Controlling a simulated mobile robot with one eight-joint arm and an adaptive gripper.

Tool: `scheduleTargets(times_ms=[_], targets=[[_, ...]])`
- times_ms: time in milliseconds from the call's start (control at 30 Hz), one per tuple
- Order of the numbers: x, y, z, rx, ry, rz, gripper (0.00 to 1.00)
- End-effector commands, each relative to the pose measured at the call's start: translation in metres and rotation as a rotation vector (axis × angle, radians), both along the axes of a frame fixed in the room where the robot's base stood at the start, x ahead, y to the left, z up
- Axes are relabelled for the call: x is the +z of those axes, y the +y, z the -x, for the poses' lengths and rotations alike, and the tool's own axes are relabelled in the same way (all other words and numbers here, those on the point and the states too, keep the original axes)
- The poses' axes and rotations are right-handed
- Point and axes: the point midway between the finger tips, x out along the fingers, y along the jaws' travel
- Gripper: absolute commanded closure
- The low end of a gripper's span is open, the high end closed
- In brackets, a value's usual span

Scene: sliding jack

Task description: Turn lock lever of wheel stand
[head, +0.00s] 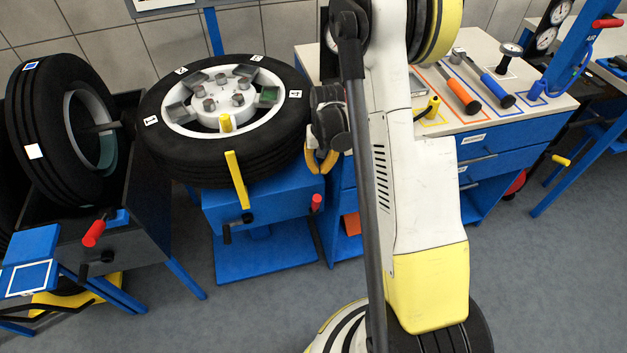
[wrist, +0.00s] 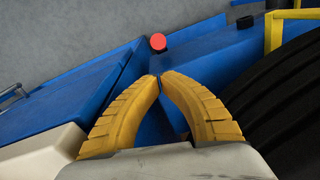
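The wheel stand (head: 268,214) is blue and carries a tyre on a white rim (head: 180,160). A red-ended lever (head: 316,204) sticks out at the stand's right side; its red end (wrist: 158,42) also shows in the wrist view, ahead of the fingertips and apart from them. A black crank-like handle (head: 227,232) is on the stand's front. My gripper (head: 322,168) is beside the tyre's right edge, above the red-ended lever. In the wrist view its yellow fingers (wrist: 159,76) meet at the tips with nothing between them.
A blue workbench (head: 515,145) with tools stands close on the right. The tyre (wrist: 285,105) is close on the right in the wrist view. A yellow upright bar (head: 237,180) stands at the stand's front. Another wheel (head: 40,130) is at the left.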

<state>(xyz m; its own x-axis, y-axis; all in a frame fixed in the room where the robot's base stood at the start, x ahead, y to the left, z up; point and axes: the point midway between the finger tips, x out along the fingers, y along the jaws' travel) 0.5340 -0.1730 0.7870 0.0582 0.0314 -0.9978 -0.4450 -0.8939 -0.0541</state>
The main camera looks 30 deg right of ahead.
Motion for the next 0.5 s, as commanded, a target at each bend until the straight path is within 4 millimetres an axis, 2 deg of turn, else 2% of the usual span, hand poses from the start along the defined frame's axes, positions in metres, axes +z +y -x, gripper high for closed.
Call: scheduleTargets(times_ms=[267,500], targets=[[-0.03,-0.002,-0.001,-0.006,0.009,-0.005,1.0],[-0.075,-0.001,-0.003,-0.006,0.008,-0.004,1.0]])
